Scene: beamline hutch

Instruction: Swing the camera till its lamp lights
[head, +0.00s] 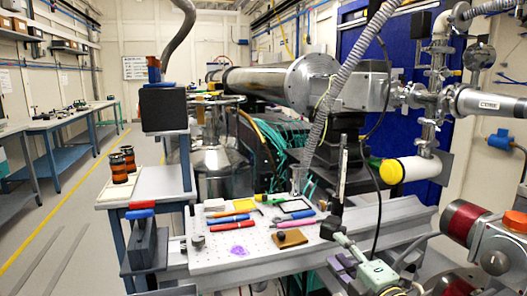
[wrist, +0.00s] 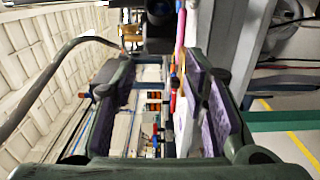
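Two dark units stand at the left of the bench in the head view, and I cannot tell for sure which is the camera. One is a black box (head: 163,108) with a small blue-and-red part (head: 153,70) above it. The other is a dark grey block (head: 145,243) with a red-and-blue top (head: 140,210), lower and nearer. I make out no lit lamp on either. My gripper (head: 343,254) is at the lower right, well apart from both. In the wrist view its purple-padded fingers (wrist: 158,98) are spread with nothing held between them.
A white perforated bench (head: 218,262) carries coloured pens, a brown block (head: 290,238) and a purple patch (head: 238,251). Black-and-orange cylinders (head: 123,164) stand at left. A flexible metal hose (head: 345,75) and steel beam pipe (head: 255,80) span above. The left floor aisle is clear.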

